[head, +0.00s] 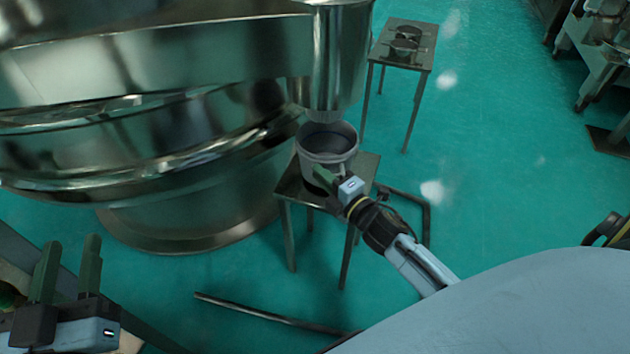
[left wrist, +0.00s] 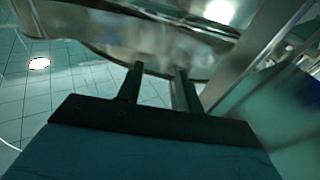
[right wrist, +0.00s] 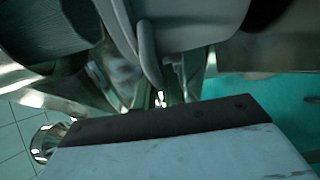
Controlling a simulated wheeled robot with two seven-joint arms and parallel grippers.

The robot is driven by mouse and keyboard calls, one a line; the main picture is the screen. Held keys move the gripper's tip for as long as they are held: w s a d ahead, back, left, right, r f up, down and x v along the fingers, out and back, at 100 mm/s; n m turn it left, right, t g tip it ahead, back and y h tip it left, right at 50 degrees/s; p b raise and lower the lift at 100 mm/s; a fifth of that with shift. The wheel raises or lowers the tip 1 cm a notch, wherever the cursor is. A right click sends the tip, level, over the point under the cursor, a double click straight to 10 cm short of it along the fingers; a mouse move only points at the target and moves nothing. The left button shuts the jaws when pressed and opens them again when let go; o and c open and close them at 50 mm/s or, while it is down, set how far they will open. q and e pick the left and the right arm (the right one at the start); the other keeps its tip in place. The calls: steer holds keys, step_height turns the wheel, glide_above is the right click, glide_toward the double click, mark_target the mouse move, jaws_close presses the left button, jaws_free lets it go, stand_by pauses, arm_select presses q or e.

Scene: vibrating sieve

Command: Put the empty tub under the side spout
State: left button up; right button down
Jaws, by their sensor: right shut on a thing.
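The grey tub (head: 327,143) is upright, with its open top facing up, below the metal side spout (head: 326,112) of the sieve. It sits on or just above a small metal table (head: 366,170); I cannot tell whether it touches. My right gripper (head: 330,180) is shut on the tub at its near side. In the right wrist view the tub's wall (right wrist: 190,22) and a curved handle (right wrist: 146,55) are close to the fingers. My left gripper (head: 68,268) is open and empty at the lower left, and its two fingers show apart in the left wrist view (left wrist: 157,88).
The big round metal sieve (head: 150,120) fills the left and stands close to the tub. A second small metal table (head: 425,52) with dark items stands at the back. Metal bars (head: 270,316) lie low near the front.

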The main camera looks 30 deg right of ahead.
arm_select(q)
steer(key=shift+s+d+r+t+h+b, duration=0.15)
steer(key=shift+r+t+h+b, duration=0.1)
steer(key=shift+r+t, duration=0.5)
steer(key=shift+d+r+t+h+b, duration=0.1)
steer(key=shift+r+t+h, duration=0.2)
steer(key=shift+r, duration=0.7)
arm_select(e)
steer(key=shift+w+d+f, duration=0.4)
steer(key=shift+d+f, duration=0.05)
arm_select(q)
steer(key=shift+f+b, duration=0.3)
arm_select(e)
steer(key=shift+f, duration=0.4)
steer(key=c, duration=1.4)
jaws_free()
arm_select(q)
steer(key=shift+r, duration=0.1)
